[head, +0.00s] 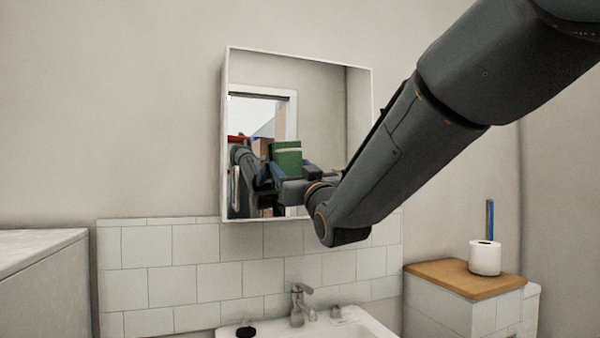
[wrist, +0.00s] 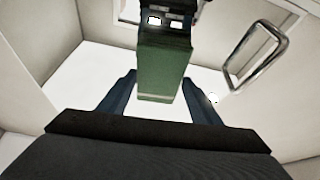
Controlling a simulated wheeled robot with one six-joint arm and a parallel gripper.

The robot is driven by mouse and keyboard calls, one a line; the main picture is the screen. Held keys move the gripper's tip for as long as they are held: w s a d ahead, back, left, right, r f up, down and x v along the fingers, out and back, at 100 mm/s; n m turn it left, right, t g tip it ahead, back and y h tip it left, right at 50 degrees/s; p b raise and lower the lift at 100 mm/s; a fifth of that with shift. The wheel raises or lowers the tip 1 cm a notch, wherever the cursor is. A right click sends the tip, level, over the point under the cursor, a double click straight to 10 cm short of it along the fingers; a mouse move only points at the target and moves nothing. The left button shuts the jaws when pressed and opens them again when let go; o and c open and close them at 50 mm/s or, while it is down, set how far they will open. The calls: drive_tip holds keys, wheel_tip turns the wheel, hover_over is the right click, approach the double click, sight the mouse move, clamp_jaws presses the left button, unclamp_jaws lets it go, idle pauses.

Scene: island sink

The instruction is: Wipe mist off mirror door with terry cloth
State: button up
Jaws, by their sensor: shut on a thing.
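The mirror door (head: 310,85) is the front of a white-framed cabinet on the wall in the head view. It looks shut. I cannot make out any mist on its visible part. My gripper (head: 283,178) is in front of the lower middle of the mirror. It is shut on the green terry cloth (head: 287,158). In the wrist view the cloth (wrist: 162,70) stands as a folded block between my two blue fingers. I cannot tell whether the cloth touches the glass. My forearm hides the mirror's lower right corner.
A tap (head: 298,305) and a sink (head: 365,329) are below the mirror. A toilet roll (head: 485,258) stands on a wooden top (head: 440,279) at the right. A grey-white counter (head: 40,248) is at the left. A metal bar handle (wrist: 262,50) shows in the wrist view.

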drive_tip(key=shift+s+a+b, duration=0.15)
drive_tip(key=shift+s+a, duration=0.1)
drive_tip(key=shift+a, duration=0.55)
drive_tip(key=shift+s+a+b, duration=0.15)
drive_tip(key=shift+s+a, duration=0.1)
drive_tip(key=shift+a, duration=0.55)
drive_tip(key=shift+s+a+b, duration=0.15)
drive_tip(key=shift+s+a, duration=0.1)
drive_tip(key=shift+a, duration=0.55)
drive_tip(key=shift+r+p, duration=1.8)
drive_tip(key=shift+r, duration=2.55)
drive_tip(key=shift+w+d+f+b, duration=0.1)
drive_tip(key=shift+w+d+b, duration=0.25)
drive_tip(key=shift+d, duration=0.55)
drive_tip(key=shift+w+d+b, duration=0.2)
drive_tip(key=shift+d+b, duration=0.1)
drive_tip(key=shift+d, duration=0.6)
drive_tip(key=shift+w+d+f+b, duration=0.1)
drive_tip(key=shift+w+d+b, duration=0.25)
drive_tip(key=shift+d, duration=0.55)
drive_tip(key=shift+w+d+r+p, duration=0.1)
drive_tip(key=shift+w+d+p, duration=0.65)
drive_tip(key=shift+d, duration=2.55)
drive_tip(key=shift+w+d+f+p, duration=0.2)
drive_tip(key=shift+w+d, duration=0.9)
drive_tip(key=shift+d, duration=2.15)
drive_tip(key=shift+w+d+r+p, duration=0.2)
drive_tip(key=shift+w+d+p, duration=0.55)
drive_tip(key=shift+d, duration=2.55)
drive_tip(key=shift+w, duration=0.2)
